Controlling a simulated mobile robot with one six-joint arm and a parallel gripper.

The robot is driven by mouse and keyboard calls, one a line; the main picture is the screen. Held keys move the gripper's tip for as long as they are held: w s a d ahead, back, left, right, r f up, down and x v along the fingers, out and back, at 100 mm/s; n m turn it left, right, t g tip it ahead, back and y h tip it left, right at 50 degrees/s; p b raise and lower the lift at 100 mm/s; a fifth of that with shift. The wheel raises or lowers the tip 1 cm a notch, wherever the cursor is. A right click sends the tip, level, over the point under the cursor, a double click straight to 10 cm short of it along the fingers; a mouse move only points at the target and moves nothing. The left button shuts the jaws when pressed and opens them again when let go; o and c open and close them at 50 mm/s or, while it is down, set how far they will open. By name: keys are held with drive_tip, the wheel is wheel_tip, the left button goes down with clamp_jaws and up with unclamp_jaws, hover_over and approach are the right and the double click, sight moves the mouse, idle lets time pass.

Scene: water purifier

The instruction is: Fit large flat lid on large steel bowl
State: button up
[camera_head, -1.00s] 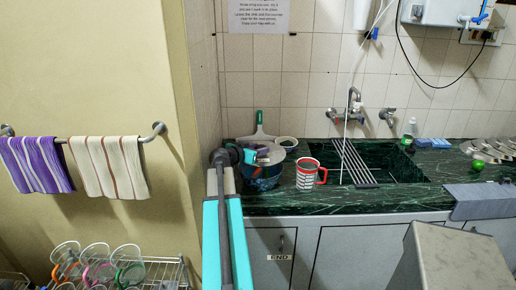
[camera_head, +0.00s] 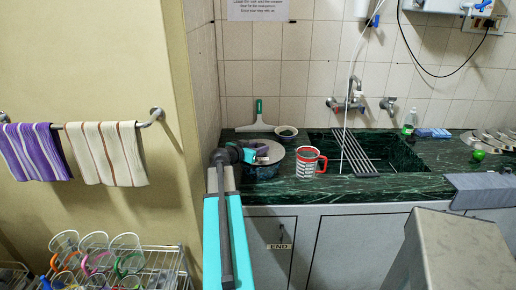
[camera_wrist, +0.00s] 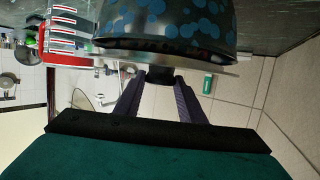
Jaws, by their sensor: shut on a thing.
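The large steel bowl (camera_head: 262,174) is dark with blue spots and stands on the green counter by the left wall. In the wrist view the bowl (camera_wrist: 165,22) appears upside down at the top. The flat grey lid (camera_head: 279,155) lies over the bowl's mouth, partly hidden by my gripper. In the wrist view the lid (camera_wrist: 205,64) is a thin grey edge along the bowl's rim. I cannot tell if it is fully seated. My gripper (camera_head: 260,154) is above the lid and shut on it; its fingers (camera_wrist: 160,78) meet the lid's top side.
A red and white mug (camera_head: 308,163) stands close to the bowl's right. A small bowl (camera_head: 286,132) and a green-handled squeegee (camera_head: 259,117) are behind. The sink with a drain rack (camera_head: 355,154) is further right. Striped towels (camera_head: 107,152) hang left.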

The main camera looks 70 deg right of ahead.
drive_tip(key=shift+f+b, duration=0.55)
drive_tip(key=shift+f, duration=0.1)
drive_tip(key=o, duration=1.2)
drive_tip(key=shift+a, duration=0.15)
drive_tip(key=shift+b+v, duration=0.95)
drive_tip(key=shift+v, duration=2.65)
